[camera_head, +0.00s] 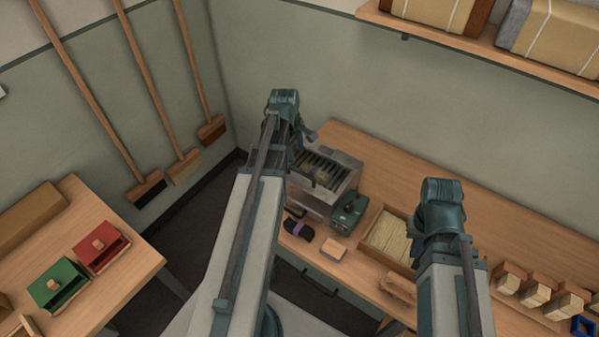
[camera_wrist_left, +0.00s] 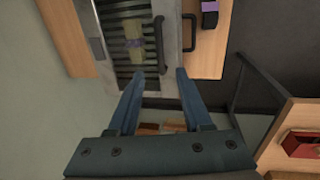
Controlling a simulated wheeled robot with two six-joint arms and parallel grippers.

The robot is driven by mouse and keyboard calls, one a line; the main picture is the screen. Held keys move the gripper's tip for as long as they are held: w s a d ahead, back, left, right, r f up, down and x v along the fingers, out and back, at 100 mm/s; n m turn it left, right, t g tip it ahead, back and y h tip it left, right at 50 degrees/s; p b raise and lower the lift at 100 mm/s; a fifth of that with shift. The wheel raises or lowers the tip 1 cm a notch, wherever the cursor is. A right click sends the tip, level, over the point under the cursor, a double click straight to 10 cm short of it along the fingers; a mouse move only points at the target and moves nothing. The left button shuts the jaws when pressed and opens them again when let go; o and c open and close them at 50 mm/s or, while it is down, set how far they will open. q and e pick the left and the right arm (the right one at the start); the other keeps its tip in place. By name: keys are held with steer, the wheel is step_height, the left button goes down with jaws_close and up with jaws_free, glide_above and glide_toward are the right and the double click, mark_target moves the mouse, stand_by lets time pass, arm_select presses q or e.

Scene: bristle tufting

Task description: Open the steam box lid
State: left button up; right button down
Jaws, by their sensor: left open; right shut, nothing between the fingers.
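The steam box (camera_head: 340,205) is a grey metal box on the bench at the back, partly hidden by my left arm in the head view. Its dark slatted inside shows from above; I cannot tell whether a clear lid covers it.
Brushes hang on the left wall. A side table (camera_head: 128,270) holds green and red boxes. A shelf overhangs at upper right.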

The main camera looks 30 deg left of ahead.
mark_target(300, 171)
arm_select(q)
steer(key=f+b, duration=0.3)
steer(key=w+f+b, duration=0.1)
steer(key=f+b, duration=0.3)
steer(key=w+f+b, duration=0.1)
steer(key=f+b, duration=0.2)
steer(key=f, duration=0.1)
steer(key=shift+w+d+f, duration=0.1)
steer(key=shift+c, duration=0.2)
jaws_close()
stand_by(1.0)
